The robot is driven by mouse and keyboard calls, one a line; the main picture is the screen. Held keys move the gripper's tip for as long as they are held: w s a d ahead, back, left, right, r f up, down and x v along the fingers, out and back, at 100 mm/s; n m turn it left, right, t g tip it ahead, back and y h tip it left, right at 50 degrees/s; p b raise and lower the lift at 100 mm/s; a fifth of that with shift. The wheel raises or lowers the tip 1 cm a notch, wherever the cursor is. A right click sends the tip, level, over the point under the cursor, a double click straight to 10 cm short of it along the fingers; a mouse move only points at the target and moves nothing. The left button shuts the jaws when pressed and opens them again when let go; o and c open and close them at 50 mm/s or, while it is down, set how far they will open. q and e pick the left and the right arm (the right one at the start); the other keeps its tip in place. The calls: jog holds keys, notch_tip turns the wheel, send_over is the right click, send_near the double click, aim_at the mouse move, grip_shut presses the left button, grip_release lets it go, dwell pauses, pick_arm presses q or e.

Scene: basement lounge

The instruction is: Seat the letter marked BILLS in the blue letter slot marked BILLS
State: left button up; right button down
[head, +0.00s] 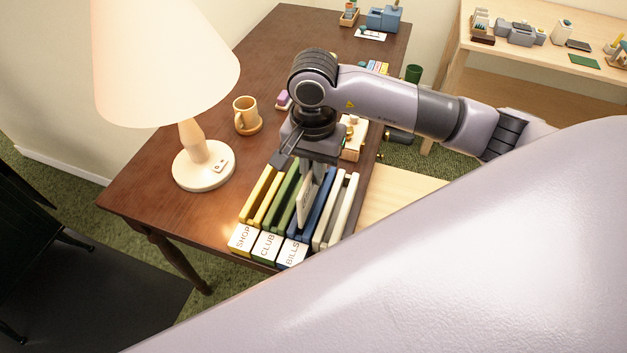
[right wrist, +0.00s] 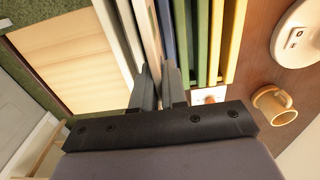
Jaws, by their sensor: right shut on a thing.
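My right gripper (head: 318,176) is over the letter rack, pointing down, and shut on a white letter (head: 304,206) that stands on edge. In the right wrist view the fingers (right wrist: 159,78) close on the letter's pale edge (right wrist: 152,38). The blue letter slot (head: 322,206) has a white front label reading BILLS (head: 292,254). The letter's lower part appears beside the blue walls, toward the green slot. I cannot tell whether it is inside the blue slot. The writing on the letter is too small to read. My left gripper is not in view.
Green CLUB (head: 284,197) and yellow SHOP (head: 258,194) slots stand left of the blue one; a cream slot (head: 345,205) stands right. A lamp (head: 203,165) and a mug (head: 246,115) are on the dark table (head: 150,190). Small desk items lie farther back.

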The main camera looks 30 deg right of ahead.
jog(key=shift+f, duration=2)
jog(key=shift+f, duration=0.1)
jog(key=shift+f, duration=0.15)
jog(key=c, duration=1.2)
grip_release()
jog(key=shift+o, duration=0.2)
notch_tip(320, 180, up, 12)
jog(key=shift+f+b, duration=0.1)
jog(key=shift+b, duration=0.4)
jog(key=shift+r, duration=0.35)
jog(key=shift+s, duration=0.15)
